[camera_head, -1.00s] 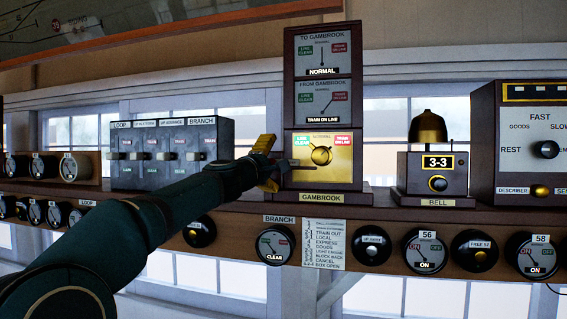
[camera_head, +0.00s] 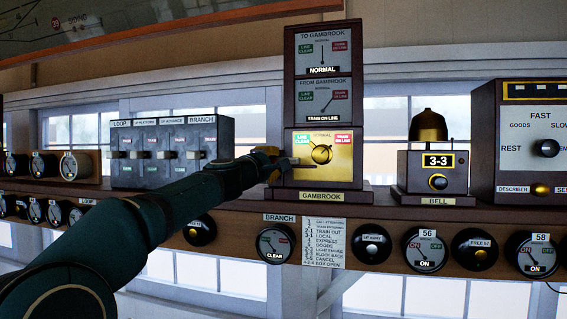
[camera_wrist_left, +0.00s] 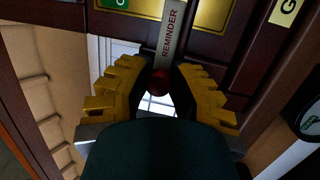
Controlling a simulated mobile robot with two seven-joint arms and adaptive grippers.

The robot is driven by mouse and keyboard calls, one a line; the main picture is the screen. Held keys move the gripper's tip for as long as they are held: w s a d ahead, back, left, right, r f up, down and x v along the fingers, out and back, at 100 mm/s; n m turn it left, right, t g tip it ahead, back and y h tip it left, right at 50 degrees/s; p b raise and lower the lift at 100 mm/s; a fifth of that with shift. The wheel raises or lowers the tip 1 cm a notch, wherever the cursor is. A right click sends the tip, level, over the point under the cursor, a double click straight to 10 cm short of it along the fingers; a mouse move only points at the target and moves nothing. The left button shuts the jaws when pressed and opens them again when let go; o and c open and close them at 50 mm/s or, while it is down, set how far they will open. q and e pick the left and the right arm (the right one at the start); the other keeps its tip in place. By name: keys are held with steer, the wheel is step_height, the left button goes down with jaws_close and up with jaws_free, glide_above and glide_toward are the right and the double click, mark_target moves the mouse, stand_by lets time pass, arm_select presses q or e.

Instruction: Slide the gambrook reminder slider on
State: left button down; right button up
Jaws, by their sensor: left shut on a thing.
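The Gambrook instrument (camera_head: 322,118) is a tall dark wooden case with two grey dials above a brass lower panel with a round knob. In the left wrist view the reminder slider (camera_wrist_left: 173,38) is a pale bar lettered REMINDER with a red ball knob at its end. My left gripper (camera_head: 273,158) is at the left side of the case, level with the brass panel. In the left wrist view its yellow fingers (camera_wrist_left: 160,79) are shut around the red knob. The head view mostly hides the knob behind the gripper. My right gripper is not in view.
A brass bell on its box (camera_head: 430,168) stands to the right, then a large describer case (camera_head: 530,150). A grey switch box (camera_head: 170,152) stands to the left. Several round switches line the shelf front (camera_head: 350,222). Windows lie behind.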

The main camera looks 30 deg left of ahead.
mark_target(293, 160)
arm_select(q)
steer(key=shift+d+r, duration=0.1)
steer(key=shift+d, duration=0.05)
steer(key=d, duration=0.3)
steer(key=shift+w, duration=0.3)
steer(key=shift+w+d, duration=0.2)
steer(key=shift+d, duration=0.35)
stand_by(0.9)
steer(key=c, duration=1)
jaws_free()
steer(key=o, duration=0.9)
steer(key=shift+d, duration=0.55)
steer(key=shift+o, duration=0.2)
steer(key=shift+a, duration=0.6)
steer(key=shift+d, duration=0.1)
